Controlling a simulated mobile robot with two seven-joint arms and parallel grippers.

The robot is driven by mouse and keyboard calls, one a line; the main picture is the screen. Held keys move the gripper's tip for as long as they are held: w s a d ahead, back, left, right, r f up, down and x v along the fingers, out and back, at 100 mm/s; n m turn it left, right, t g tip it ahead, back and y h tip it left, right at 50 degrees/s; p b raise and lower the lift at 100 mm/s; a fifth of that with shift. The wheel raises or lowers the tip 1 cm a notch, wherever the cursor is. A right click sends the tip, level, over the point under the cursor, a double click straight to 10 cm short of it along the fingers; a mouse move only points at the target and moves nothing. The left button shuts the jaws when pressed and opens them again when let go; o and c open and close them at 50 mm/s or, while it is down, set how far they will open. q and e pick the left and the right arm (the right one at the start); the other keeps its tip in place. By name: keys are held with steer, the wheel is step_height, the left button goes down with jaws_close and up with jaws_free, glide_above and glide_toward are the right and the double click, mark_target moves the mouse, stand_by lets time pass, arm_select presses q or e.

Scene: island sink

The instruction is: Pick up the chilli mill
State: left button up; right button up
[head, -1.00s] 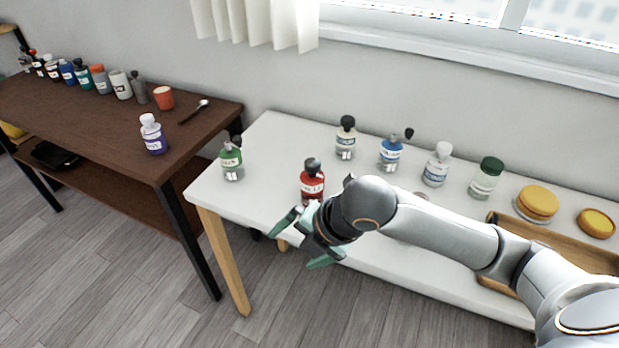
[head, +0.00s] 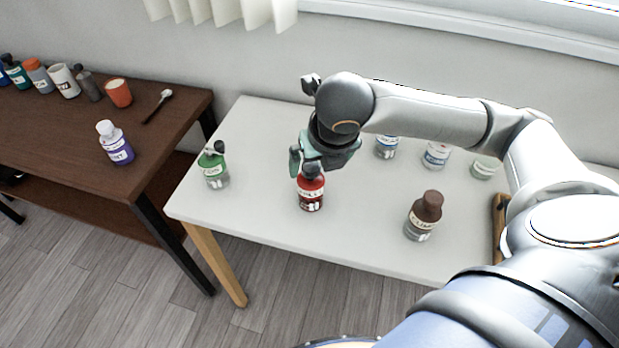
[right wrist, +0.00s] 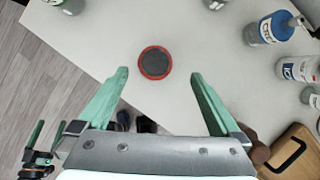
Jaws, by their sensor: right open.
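The chilli mill (head: 310,196) stands upright on the white table, with a red body, dark top and white label. In the right wrist view its round dark top with a red rim (right wrist: 155,62) shows from above. My right gripper (head: 318,160) is open just above it, pointing down. In the right wrist view the mill lies just beyond the open fingertips (right wrist: 160,75), between their lines, with nothing held. My left gripper (right wrist: 50,125) shows small at the left of the right wrist view, fingers apart and empty. It is not in the head view.
A green-topped bottle (head: 214,166) stands to the left on the white table (head: 262,130). A brown-topped bottle (head: 424,216) stands to the right. Blue (head: 387,147) and white (head: 436,155) bottles stand behind, partly covered by my arm. The table is clear around the mill.

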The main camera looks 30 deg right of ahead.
mark_target(311, 177)
steer(key=x, duration=0.2)
steer(key=b+x, duration=0.1)
steer(key=x, duration=0.4)
steer(key=shift+w+a+f, duration=0.1)
steer(key=shift+a, duration=0.2)
steer(key=c, duration=1.5)
